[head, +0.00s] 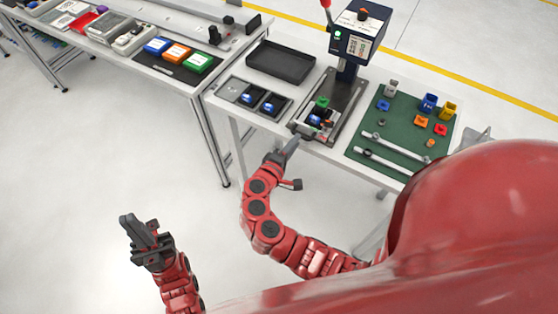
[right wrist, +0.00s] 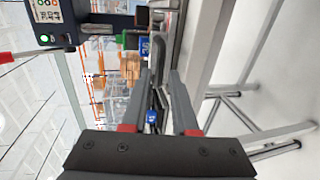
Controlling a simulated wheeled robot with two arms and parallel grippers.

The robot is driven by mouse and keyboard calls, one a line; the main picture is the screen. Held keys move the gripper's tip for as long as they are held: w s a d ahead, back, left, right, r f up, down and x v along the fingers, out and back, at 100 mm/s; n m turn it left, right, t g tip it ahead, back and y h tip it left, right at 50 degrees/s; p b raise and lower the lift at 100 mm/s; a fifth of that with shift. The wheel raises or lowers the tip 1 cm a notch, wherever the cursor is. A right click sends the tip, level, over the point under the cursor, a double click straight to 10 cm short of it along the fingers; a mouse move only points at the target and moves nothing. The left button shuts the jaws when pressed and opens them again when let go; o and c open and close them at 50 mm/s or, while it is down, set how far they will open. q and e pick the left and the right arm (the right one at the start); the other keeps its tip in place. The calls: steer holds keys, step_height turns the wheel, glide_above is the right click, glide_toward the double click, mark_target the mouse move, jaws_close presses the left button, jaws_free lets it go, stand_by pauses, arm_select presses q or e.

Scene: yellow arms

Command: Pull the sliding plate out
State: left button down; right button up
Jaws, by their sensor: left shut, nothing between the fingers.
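The sliding plate (head: 345,90) lies on the table beneath the press (head: 359,30). A small fixture with green and blue parts (head: 320,112) sits at its near end, and a dark front piece (head: 300,131) juts toward the table edge. My right gripper (head: 292,145) is at that edge, just in front of this piece. In the right wrist view its fingers (right wrist: 160,76) are apart, with the plate's near end beyond the tips. I cannot tell whether they touch it. My left gripper (head: 127,220) is shut and empty, low over the floor, away from the table.
A black tray (head: 281,62) and small bins with blue parts (head: 258,101) stand left of the plate. A green mat (head: 405,125) with several coloured parts and two rails lies right. Another table (head: 130,50) stands at upper left. The floor in front is clear.

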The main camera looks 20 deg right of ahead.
steer(key=b+v, duration=0.2)
steer(key=v, duration=1.3)
steer(key=shift+s+a, duration=0.15)
steer(key=shift+a, duration=0.05)
